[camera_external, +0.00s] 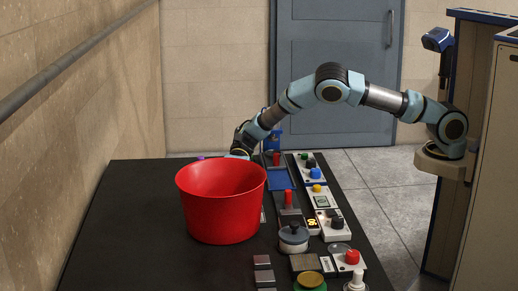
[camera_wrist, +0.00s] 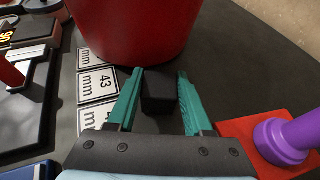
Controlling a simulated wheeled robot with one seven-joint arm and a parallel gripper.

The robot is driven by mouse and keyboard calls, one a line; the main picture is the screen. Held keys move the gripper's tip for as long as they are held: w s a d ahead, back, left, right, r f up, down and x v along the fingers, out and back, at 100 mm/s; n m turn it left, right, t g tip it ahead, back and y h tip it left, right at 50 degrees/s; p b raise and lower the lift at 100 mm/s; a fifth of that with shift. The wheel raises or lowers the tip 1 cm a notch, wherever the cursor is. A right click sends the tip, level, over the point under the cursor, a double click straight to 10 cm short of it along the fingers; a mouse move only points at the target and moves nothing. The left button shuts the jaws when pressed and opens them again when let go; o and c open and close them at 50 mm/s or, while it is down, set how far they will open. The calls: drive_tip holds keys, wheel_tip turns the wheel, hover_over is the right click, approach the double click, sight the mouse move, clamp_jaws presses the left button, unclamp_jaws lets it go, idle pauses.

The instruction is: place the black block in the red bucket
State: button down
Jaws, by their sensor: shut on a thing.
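The black block (camera_wrist: 160,92) is between the two teal fingers of my gripper (camera_wrist: 160,73) in the wrist view, and the gripper is shut on it. The red bucket (camera_external: 221,210) stands upright on the dark table in the external view. Its outer wall (camera_wrist: 135,30) also shows just beyond the fingertips in the wrist view. In the external view my gripper is behind the bucket's back rim, mostly hidden, and the block does not show. I cannot tell whether the block touches the table.
Several switch panels (camera_external: 318,196) stand right of the bucket. The dark table (camera_external: 125,220) is clear left of the bucket.

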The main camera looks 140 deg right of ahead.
drive_tip(key=shift+f+b, duration=0.25)
drive_tip(key=shift+b, duration=0.05)
drive_tip(key=shift+c, duration=1.5)
unclamp_jaws()
drive_tip(key=shift+r, duration=0.1)
drive_tip(key=shift+s+r+p, duration=0.15)
drive_tip(key=shift+r+p, duration=0.05)
drive_tip(key=shift+p, duration=0.15)
drive_tip(key=b+v, duration=0.1)
drive_tip(key=v, duration=0.1)
drive_tip(key=b+v, duration=0.2)
drive_tip(key=v, duration=0.1)
drive_tip(key=shift+d+f, duration=0.15)
drive_tip(key=shift+f, duration=0.1)
wheel_tip(320, 180, up, 6)
drive_tip(key=b, duration=0.2)
drive_tip(key=shift+o, duration=0.4)
drive_tip(key=shift+r, duration=0.7)
